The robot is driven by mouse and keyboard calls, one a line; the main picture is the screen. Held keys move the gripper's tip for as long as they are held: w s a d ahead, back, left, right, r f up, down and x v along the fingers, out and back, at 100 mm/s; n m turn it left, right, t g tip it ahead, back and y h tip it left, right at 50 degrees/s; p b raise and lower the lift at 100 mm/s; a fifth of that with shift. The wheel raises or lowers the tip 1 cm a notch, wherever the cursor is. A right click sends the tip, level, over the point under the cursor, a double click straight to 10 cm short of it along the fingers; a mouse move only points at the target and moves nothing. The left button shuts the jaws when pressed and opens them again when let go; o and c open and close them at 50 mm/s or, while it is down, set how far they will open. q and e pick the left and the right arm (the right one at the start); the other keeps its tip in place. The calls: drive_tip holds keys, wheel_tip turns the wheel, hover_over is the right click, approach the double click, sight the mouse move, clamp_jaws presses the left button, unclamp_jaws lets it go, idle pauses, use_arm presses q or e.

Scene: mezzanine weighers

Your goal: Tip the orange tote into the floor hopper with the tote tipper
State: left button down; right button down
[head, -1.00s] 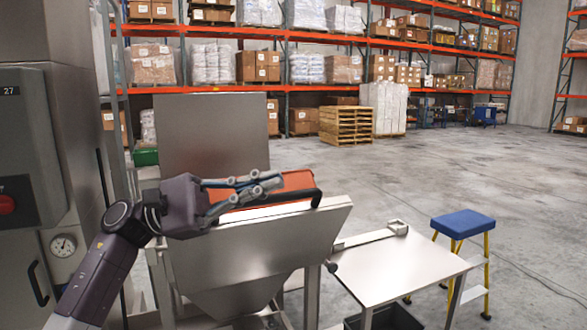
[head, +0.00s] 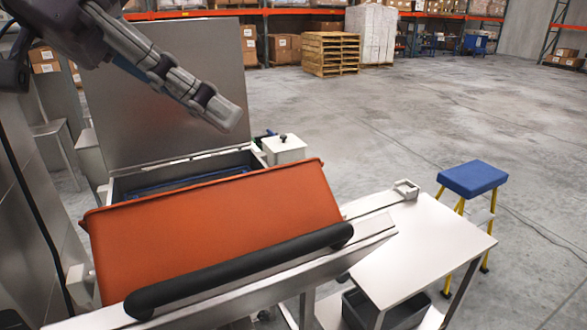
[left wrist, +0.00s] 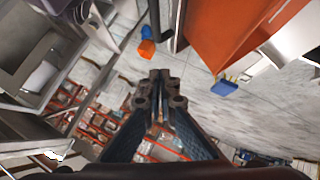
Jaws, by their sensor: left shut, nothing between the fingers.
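The orange tote (head: 215,225) stands tilted on the tote tipper (head: 375,240), with a broad orange face toward me. A black padded bar (head: 245,270) runs along its near lower edge. Behind it is the floor hopper (head: 128,183), a metal box with its flat back plate (head: 170,90) upright. Part of its dark opening shows; the tote hides the rest. My left gripper (head: 228,115) is shut and empty, above and behind the tote and apart from it. In the left wrist view its fingertips (left wrist: 159,82) are together, and the tote (left wrist: 215,30) is at the top right. My right gripper is out of view.
A metal side table (head: 425,245) stands at the right, with a dark bin (head: 385,308) beneath. A blue-topped step stool (head: 472,180) is beyond it. A wooden pallet stack (head: 331,54) stands far back. The floor at the right is largely clear.

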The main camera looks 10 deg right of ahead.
use_arm(q)
drive_tip(key=p, duration=0.3)
hover_over(302, 259)
drive_tip(key=w, duration=0.2)
wheel_tip(302, 259, down, 6)
drive_tip(key=f, duration=0.1)
drive_tip(key=s+f, duration=0.1)
drive_tip(key=shift+s+f+p, duration=0.25)
drive_tip(key=shift+f+p, duration=0.05)
drive_tip(key=shift+p, duration=0.05)
drive_tip(key=shift+s+f, duration=0.2)
drive_tip(key=shift+f, duration=0.35)
